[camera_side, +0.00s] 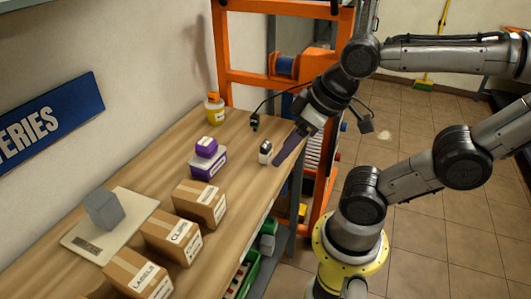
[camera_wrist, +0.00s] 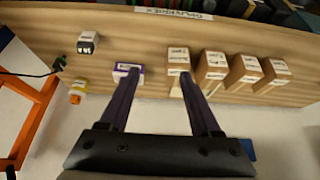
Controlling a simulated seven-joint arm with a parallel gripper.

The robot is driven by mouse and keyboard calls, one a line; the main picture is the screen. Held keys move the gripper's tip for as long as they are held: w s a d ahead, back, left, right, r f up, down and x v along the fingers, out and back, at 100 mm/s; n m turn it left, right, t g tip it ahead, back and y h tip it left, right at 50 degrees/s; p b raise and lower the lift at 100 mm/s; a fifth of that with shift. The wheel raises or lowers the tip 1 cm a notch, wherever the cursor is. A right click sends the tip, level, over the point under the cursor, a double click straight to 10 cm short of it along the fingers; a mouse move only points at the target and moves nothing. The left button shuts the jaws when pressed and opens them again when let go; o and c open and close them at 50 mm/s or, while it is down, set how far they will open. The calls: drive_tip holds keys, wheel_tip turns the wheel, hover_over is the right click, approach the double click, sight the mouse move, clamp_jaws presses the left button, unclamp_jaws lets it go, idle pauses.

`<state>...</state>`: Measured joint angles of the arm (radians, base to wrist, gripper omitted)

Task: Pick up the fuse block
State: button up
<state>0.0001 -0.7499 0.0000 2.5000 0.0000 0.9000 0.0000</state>
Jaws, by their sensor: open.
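A small white block with a dark lower part (camera_side: 265,153), which looks like the fuse block, stands near the table's right edge in the side view. In the wrist view it shows (camera_wrist: 87,42) at the upper left, left of my left finger. My gripper (camera_side: 285,155) is above the table's edge, close to the right of this block in the side picture. In the wrist view my gripper (camera_wrist: 156,74) has its two dark fingers spread apart with nothing held between them. I cannot tell its exact height above the wood.
Purple-and-white boxes (camera_side: 207,160) are stacked nearby; the left finger partly covers them in the wrist view. Several cardboard cartons (camera_side: 200,203) line the table's front. A grey block (camera_side: 103,208) sits on a flat plate (camera_side: 85,238). A yellow bottle (camera_side: 215,109) and black cable plug (camera_side: 254,122) stand behind.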

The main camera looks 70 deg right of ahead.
drive_tip(key=shift+o, duration=0.2)
drive_tip(key=w+d+r+m, duration=0.1)
drive_tip(key=w+r+m, duration=0.25)
drive_tip(key=m, duration=0.25)
drive_tip(key=m+g, duration=0.6)
drive_tip(key=m, duration=0.7)
hover_over(266, 144)
wheel_tip(266, 144, down, 10)
drive_tip(key=f, duration=0.7)
drive_tip(key=shift+w+f, duration=0.25)
drive_tip(key=shift+w, duration=0.05)
drive_tip(key=shift+s+f, duration=0.15)
drive_tip(key=shift+f, duration=1.15)
drive_tip(key=shift+s+f, duration=0.15)
drive_tip(key=shift+f, duration=1.1)
clamp_jaws()
